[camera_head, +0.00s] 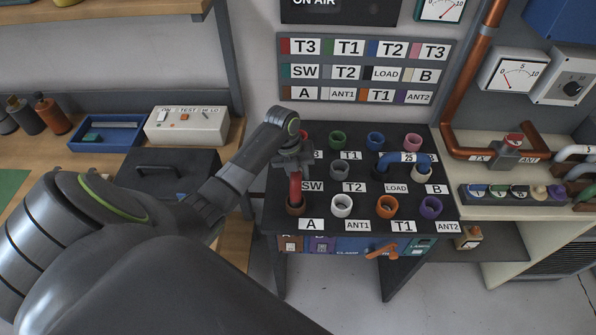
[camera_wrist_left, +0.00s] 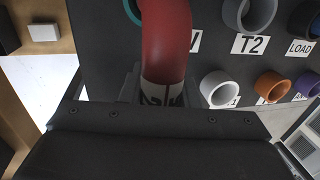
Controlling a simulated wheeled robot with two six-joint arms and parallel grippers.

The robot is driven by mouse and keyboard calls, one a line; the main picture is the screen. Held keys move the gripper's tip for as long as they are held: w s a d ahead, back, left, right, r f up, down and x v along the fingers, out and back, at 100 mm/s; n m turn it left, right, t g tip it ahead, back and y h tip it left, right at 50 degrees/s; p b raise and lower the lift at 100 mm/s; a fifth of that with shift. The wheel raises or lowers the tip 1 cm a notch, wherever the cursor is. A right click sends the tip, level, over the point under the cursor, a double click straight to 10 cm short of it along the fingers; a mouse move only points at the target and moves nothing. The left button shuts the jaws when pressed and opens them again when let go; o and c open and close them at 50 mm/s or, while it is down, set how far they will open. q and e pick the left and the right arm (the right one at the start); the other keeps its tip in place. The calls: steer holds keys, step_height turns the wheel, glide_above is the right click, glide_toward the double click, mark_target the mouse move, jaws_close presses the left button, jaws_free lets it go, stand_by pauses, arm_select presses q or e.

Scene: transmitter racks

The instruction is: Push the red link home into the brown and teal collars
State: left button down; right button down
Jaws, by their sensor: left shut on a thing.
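The red link (camera_head: 295,188) is held in my left gripper (camera_head: 291,160) over the left side of the dark panel. In the left wrist view the curved red link (camera_wrist_left: 166,35) rises from between the fingers, with a white marked band low on it. Its near end meets the brown collar (camera_head: 295,210) above label A; I cannot tell how deep it sits. The teal collar (camera_wrist_left: 131,12) shows only as an arc beside the link in the wrist view. In the head view it is hidden by my gripper. My right gripper is out of view.
Several open collars stand close by, including a white one (camera_head: 342,205), a grey one (camera_head: 353,172) and an orange one (camera_head: 387,206). A blue link (camera_head: 405,159) bridges collars at the right. An orange handle (camera_head: 381,251) sits on the panel's front.

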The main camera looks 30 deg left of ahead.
arm_select(q)
steer(key=shift+f+b, duration=0.6)
steer(key=shift+f, duration=0.35)
steer(key=c, duration=1)
jaws_free()
steer(key=shift+s+a+r, duration=0.3)
steer(key=shift+a+r, duration=0.15)
steer(key=shift+r, duration=2.45)
steer(key=shift+s+a+r, duration=0.3)
steer(key=shift+a+r, duration=0.2)
steer(key=shift+r, duration=2.35)
steer(key=shift+s+a+r, duration=0.3)
steer(key=shift+a+r, duration=0.15)
steer(key=shift+r, duration=2.45)
steer(key=shift+d+f, duration=0.1)
steer(key=shift+f, duration=0.05)
